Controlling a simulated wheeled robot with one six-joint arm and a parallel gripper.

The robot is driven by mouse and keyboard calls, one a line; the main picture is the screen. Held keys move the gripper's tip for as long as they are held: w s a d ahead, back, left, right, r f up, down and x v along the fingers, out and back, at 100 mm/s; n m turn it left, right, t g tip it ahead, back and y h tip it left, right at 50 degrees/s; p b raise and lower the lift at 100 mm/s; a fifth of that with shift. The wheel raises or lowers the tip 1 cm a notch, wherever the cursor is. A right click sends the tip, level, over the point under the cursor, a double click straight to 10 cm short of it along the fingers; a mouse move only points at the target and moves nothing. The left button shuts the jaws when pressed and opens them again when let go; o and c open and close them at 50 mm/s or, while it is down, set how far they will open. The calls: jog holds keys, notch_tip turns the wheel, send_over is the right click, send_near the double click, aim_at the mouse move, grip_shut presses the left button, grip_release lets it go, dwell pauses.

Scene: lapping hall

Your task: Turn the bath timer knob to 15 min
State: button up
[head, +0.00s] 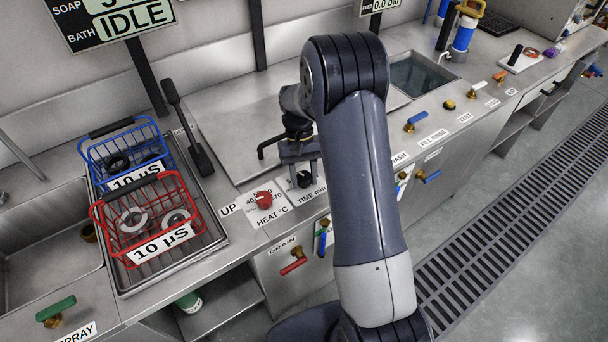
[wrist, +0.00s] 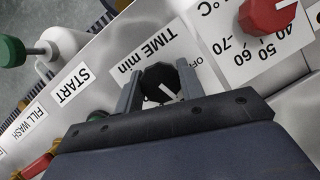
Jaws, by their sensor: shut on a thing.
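The bath timer knob is a small black dial (wrist: 159,80) with a white pointer line, on a white plate marked "TIME min" (wrist: 145,52). My gripper (wrist: 160,88) has one finger on each side of the knob and is shut on it. In the wrist view the pointer slants toward the lower right, to the gripper body. "OFF" shows beside the right finger; the other scale marks are hidden, so I cannot read the setting. In the head view my gripper (head: 301,163) reaches down over the black knob (head: 304,180).
The red heat knob (head: 264,199) sits close to the left of the timer. Blue (head: 125,154) and red (head: 150,222) baskets stand on a tray further left. The red drain valve (head: 294,262) is below. A display (head: 112,20) reads "BATH IDLE".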

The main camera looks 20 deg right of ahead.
jog(key=m+y, duration=0.1)
jog(key=m, duration=0.1)
jog(key=m+y, duration=0.1)
jog(key=m, duration=0.2)
jog(key=shift+m+t, duration=0.3)
jog(key=shift+t, duration=0.1)
jog(key=m+t+y, duration=0.1)
jog(key=m, duration=0.4)
dwell(0.4)
jog(key=o, duration=1)
jog(key=shift+y, duration=0.3)
jog(key=shift+r, duration=0.1)
jog(key=v, duration=1)
jog(key=shift+r, duration=0.35)
